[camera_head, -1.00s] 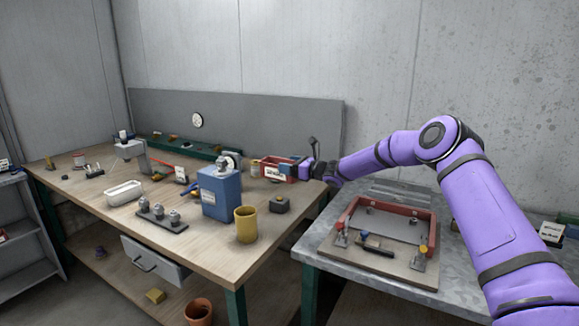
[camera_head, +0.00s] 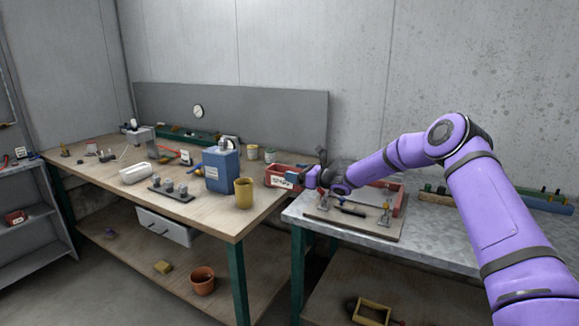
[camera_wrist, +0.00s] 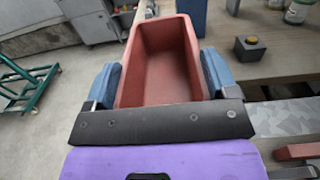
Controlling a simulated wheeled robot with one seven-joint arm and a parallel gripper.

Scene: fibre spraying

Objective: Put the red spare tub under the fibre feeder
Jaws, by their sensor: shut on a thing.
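The red spare tub (camera_head: 283,170) has a white label on its side and shows at the right end of the wooden bench, in front of my arm. My gripper (camera_wrist: 160,78) is shut on it, with blue fingers along its two long sides. In the wrist view the red tub (camera_wrist: 158,88) is open at the top, upright and looks empty. In the head view my gripper (camera_head: 305,178) is small and partly hidden by my wrist. A grey device (camera_head: 138,133) stands at the far left of the bench; I cannot tell for sure whether it is the fibre feeder.
The wooden bench (camera_head: 215,218) carries a blue canister (camera_head: 220,172), a yellow cup (camera_head: 243,194), a white tub (camera_head: 134,174) and a dark rack of knobs (camera_head: 171,190). A grey table (camera_head: 450,232) with a red-framed mould stands at the right. Floor is free at the front left.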

